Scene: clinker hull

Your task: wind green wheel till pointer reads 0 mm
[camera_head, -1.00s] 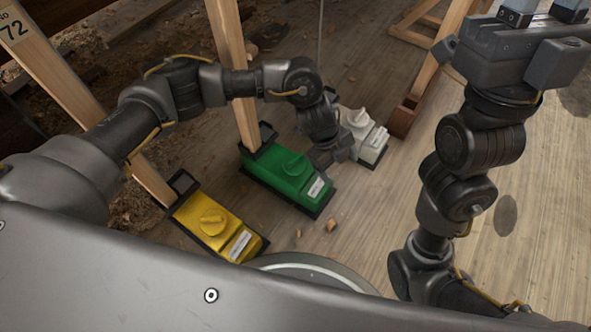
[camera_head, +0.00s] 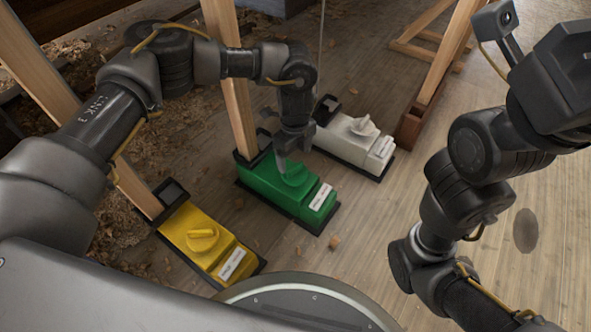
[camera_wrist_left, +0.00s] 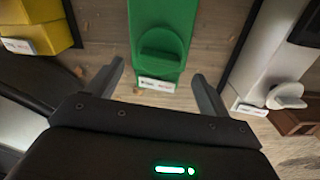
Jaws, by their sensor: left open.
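The green wheel (camera_head: 295,176) is a round knob with a raised grip bar on top of a green box (camera_head: 318,182). In the left wrist view the wheel (camera_wrist_left: 160,52) lies ahead of the fingers, with the white label (camera_wrist_left: 157,85) on the box's near end. My left gripper (camera_head: 284,160) is over the wheel in the head view, its fingers open and apart with nothing held; whether a finger touches the wheel I cannot tell. The pointer and its reading cannot be made out.
A yellow box (camera_head: 228,258) with a similar knob stands to the left, a white one (camera_head: 350,143) to the right. A wooden post (camera_head: 231,90) rises behind the green box. Wood scraps lie on the floor.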

